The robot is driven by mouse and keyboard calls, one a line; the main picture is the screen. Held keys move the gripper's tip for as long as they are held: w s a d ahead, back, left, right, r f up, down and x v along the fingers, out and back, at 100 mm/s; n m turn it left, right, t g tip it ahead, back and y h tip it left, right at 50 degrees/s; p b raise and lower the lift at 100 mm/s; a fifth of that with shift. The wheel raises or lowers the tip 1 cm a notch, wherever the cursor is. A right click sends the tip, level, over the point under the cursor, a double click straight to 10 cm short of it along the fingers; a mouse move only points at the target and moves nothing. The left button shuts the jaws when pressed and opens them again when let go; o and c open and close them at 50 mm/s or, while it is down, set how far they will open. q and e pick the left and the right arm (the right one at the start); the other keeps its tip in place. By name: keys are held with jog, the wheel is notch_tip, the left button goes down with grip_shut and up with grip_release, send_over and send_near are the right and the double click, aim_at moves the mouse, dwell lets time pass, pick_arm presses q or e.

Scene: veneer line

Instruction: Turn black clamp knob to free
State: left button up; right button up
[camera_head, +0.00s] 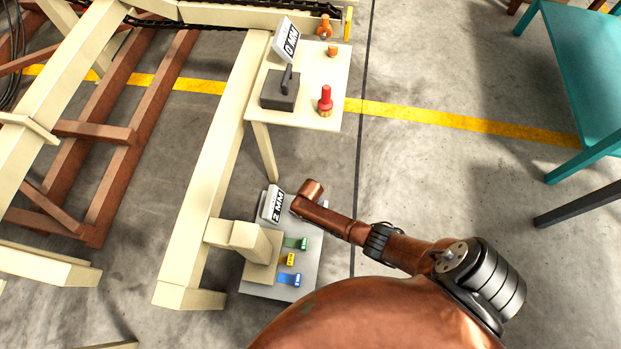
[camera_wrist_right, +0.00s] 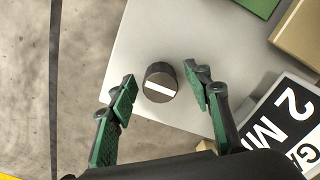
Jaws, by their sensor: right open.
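In the right wrist view, the black clamp knob (camera_wrist_right: 161,91) stands on a pale grey plate (camera_wrist_right: 140,38) near its corner. A white bar crosses the knob's top, sloping slightly down to the right. My right gripper (camera_wrist_right: 159,77) is open, with one green-padded finger on each side of the knob. Gaps show between the knob and both fingers. In the head view, the end of my right arm covers the knob and gripper; the grey plate (camera_head: 306,270) shows beside it. My left gripper is not in view.
A "2 MM" sign (camera_head: 275,206) stands on the plate, also close to the right finger in the wrist view (camera_wrist_right: 292,112). Green, yellow and blue tagged parts (camera_head: 290,260) lie near a cream block (camera_head: 248,240). A cream shelf (camera_head: 305,119) holds a red knob (camera_head: 325,98).

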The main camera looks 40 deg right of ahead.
jog(key=shift+c, duration=0.4)
jog(key=c, duration=1.1)
jog(key=shift+o, duration=0.2)
